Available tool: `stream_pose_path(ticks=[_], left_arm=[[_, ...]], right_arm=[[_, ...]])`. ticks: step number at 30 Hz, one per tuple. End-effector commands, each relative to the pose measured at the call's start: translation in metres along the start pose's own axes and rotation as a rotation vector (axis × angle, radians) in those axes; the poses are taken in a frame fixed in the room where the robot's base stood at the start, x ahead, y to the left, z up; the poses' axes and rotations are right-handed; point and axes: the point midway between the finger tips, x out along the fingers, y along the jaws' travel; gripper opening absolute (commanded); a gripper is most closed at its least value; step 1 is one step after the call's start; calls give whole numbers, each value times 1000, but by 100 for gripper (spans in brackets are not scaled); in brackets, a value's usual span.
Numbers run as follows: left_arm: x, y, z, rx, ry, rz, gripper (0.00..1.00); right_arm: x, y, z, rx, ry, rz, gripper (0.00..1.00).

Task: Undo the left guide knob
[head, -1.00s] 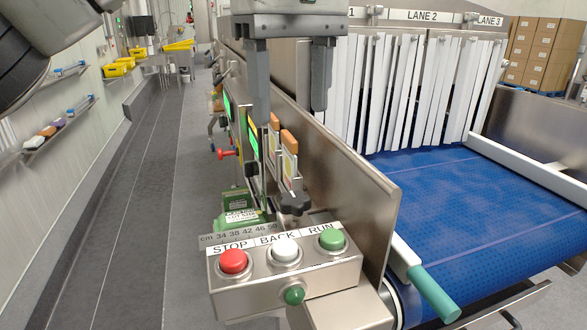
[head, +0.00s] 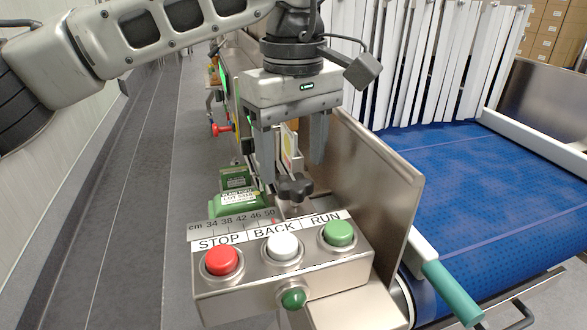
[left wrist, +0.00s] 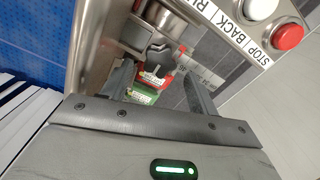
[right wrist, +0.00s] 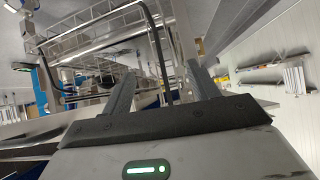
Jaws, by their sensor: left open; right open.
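The guide knob (head: 295,188) is a black lobed knob behind the button box, beside the cm scale (head: 235,222). It also shows in the left wrist view (left wrist: 158,54), between and beyond the fingers. My left gripper (head: 292,172) is open and points down, its two fingers on either side above the knob, with nothing between them that I can see held. In the left wrist view the open fingers (left wrist: 160,88) have the knob ahead of them. My right gripper (right wrist: 160,80) shows only in its own wrist view, open and empty, away from the knob.
The button box (head: 283,278) with red, white and green buttons stands just in front of the knob. A steel side plate (head: 375,190) rises to its right, beside the blue belt (head: 470,200). A green labelled block (head: 237,198) sits to the left. White strips hang over the belt.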

Motion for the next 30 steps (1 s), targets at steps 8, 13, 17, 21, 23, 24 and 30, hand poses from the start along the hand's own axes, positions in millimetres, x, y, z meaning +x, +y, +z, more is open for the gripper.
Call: stream_pose_path(ticks=[8, 13, 17, 21, 23, 24, 30], left_arm=[[27, 0, 0, -1, 0, -1, 60], [29, 0, 0, -1, 0, 0, 60], [28, 0, 0, -1, 0, 0, 60], [28, 0, 0, -1, 0, 0, 21], [28, 0, 0, 0, 0, 0, 15], [28, 0, 0, 0, 0, 0, 15], [28, 0, 0, -15, 0, 0, 15]], right_arm=[[1, 2, -6, -9, 11, 1, 60], [2, 3, -7, -11, 15, 2, 60], [2, 3, -7, -11, 14, 2, 60], [2, 3, -6, -10, 13, 3, 60], [2, 3, -6, -10, 13, 3, 60], [2, 3, -6, -10, 12, 3, 60], [2, 2, -2, -8, 5, 2, 60]])
